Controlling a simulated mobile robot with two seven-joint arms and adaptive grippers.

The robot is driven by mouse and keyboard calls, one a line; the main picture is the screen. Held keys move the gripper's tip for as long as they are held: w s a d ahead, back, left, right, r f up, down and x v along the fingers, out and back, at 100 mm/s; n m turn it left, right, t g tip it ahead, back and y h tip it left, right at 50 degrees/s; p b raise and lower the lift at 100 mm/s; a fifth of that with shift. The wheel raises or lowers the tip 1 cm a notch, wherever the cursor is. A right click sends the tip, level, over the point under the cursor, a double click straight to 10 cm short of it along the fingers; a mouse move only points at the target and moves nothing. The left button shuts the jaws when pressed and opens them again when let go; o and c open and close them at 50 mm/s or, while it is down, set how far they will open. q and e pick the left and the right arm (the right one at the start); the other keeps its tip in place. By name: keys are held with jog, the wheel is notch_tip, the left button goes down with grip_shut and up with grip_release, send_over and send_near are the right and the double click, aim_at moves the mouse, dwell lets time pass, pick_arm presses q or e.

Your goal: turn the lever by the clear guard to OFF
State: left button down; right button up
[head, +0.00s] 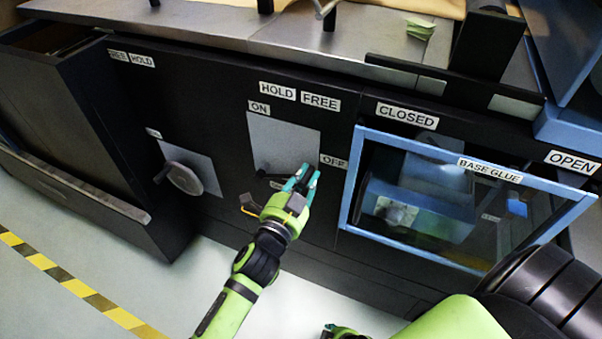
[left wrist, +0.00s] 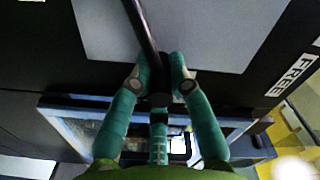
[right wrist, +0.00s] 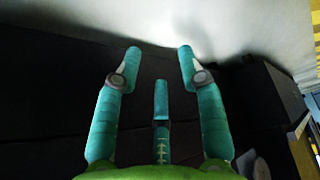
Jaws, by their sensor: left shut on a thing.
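The black lever (head: 266,172) is on a grey plate (head: 285,138) set in the dark cabinet front, left of the clear guard (head: 350,190) with its blue frame. The ON label (head: 260,108) is at the plate's top left and the OFF label (head: 334,161) at its right edge. The lever points right, roughly toward the OFF side. My left gripper (head: 306,178) is at its free end. In the left wrist view the left gripper (left wrist: 157,75) is shut on the lever's dark rod (left wrist: 142,30). My right gripper (right wrist: 160,55) is open and empty.
A round grey handle (head: 184,178) sits on another plate to the left. An open drawer (head: 75,150) juts out at far left. The BASE GLUE guard covers blue equipment (head: 420,205). Striped floor tape (head: 78,288) crosses the clear floor.

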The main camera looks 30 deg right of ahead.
pick_arm(q)
jog(key=shift+s+d+f+m, duration=0.1)
jog(key=shift+s+f+m, duration=0.05)
jog(key=shift+f+m, duration=0.25)
pick_arm(e)
jog(key=shift+w+d, duration=0.2)
jog(key=shift+w, duration=0.4)
pick_arm(q)
jog(key=c, duration=1.2)
grip_release()
jog(key=shift+o, duration=0.2)
jog(key=v, duration=1.2)
pick_arm(e)
jog(key=shift+s, duration=0.1)
